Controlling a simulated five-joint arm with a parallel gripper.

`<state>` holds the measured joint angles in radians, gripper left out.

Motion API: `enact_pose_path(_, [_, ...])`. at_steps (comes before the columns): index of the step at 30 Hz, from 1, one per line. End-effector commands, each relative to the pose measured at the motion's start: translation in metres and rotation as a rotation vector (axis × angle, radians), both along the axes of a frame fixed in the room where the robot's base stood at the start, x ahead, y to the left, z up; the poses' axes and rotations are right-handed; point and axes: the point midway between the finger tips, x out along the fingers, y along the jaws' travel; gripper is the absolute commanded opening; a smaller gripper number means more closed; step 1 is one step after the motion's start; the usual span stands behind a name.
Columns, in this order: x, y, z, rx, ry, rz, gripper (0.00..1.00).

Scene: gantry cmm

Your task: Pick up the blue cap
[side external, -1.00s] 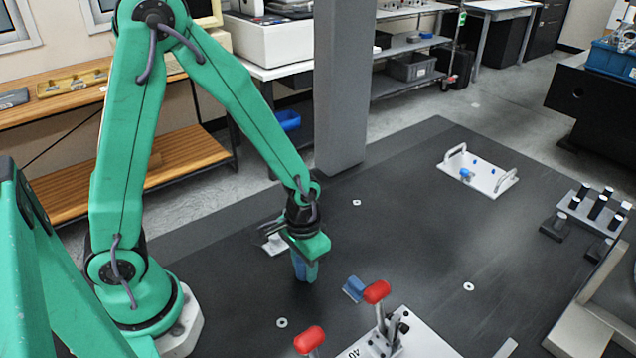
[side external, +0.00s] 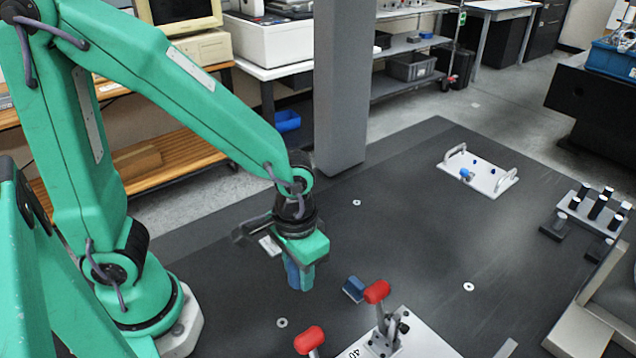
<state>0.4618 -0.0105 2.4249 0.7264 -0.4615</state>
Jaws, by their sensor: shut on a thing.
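My gripper (side external: 300,280) points down over the dark table, left of the centre of the side view. It is shut on a blue thing (side external: 292,274), which I take as the blue cap. Only a narrow blue part shows beside the green finger; the rest is hidden. Whether its lower end touches the table is hard to tell. Another small blue block (side external: 353,288) lies on the table just right of my gripper, apart from it.
Red-handled clamps (side external: 377,291) on a white plate (side external: 425,342) stand close in front. A grey column (side external: 341,90) rises behind my gripper. A white plate with handles (side external: 490,183) and small blue parts lies at the back right. The table's middle right is clear.

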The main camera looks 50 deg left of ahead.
Motion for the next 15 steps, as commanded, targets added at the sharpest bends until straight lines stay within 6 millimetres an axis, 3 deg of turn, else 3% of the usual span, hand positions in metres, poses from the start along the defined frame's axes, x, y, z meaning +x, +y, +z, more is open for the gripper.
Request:
enact_pose_path(6, [-0.015, -0.017, 0.013, -0.001, -0.001, -0.004, 0.13])
enact_pose_path(15, [-0.023, -0.024, 0.020, 0.000, 0.000, 0.000, 0.13])
